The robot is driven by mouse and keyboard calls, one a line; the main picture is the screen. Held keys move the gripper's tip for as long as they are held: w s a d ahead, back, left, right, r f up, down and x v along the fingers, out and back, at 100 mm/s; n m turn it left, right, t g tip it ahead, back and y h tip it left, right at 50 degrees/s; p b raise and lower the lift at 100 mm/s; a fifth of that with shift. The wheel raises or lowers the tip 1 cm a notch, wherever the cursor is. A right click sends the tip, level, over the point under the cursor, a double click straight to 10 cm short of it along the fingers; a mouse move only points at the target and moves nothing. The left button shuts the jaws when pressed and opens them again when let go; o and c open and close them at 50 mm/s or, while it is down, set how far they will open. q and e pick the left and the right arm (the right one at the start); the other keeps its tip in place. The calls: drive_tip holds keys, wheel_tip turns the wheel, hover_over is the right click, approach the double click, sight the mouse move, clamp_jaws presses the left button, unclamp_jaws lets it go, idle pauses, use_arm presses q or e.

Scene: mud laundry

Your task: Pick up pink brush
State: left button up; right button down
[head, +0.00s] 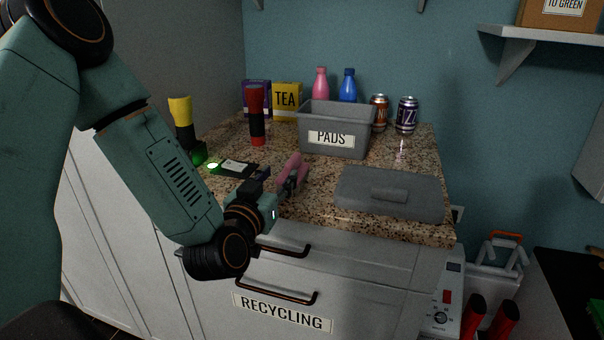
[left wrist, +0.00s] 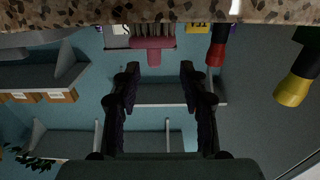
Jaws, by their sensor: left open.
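The pink brush (head: 294,167) stands on the speckled counter near its front edge, just beyond my left gripper (head: 287,185) in the head view. The gripper partly hides it there. In the left wrist view, which looks upside down, the brush (left wrist: 152,43) is ahead of the fingers, with its pale bristles toward the counter. My left gripper (left wrist: 160,72) is open and empty, its two dark fingers apart. The brush appears beyond the fingertips, not between them; whether they touch cannot be told. My right gripper is not in view.
A grey PADS bin (head: 334,143) stands behind. A red flashlight (head: 257,120), a yellow one (head: 181,115) and a dark flat device (head: 233,168) are to the left. RECYCLING drawer handles (head: 277,290) are below.

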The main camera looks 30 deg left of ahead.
sight(298, 152)
use_arm(q)
drive_tip(key=shift+w+a, duration=0.1)
drive_tip(key=shift+w, duration=0.85)
drive_tip(key=shift+d+r+b+x, duration=0.1)
drive_tip(key=shift+b+x, duration=0.4)
drive_tip(key=shift+x, duration=1)
drive_tip(key=shift+d+r+b+x, duration=0.15)
drive_tip(key=shift+b+x, duration=0.35)
drive_tip(key=shift+x, duration=1.05)
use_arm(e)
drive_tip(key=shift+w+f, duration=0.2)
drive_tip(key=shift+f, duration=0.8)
use_arm(q)
clamp_jaws()
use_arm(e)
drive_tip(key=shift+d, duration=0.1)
use_arm(q)
drive_tip(key=shift+w, duration=0.1)
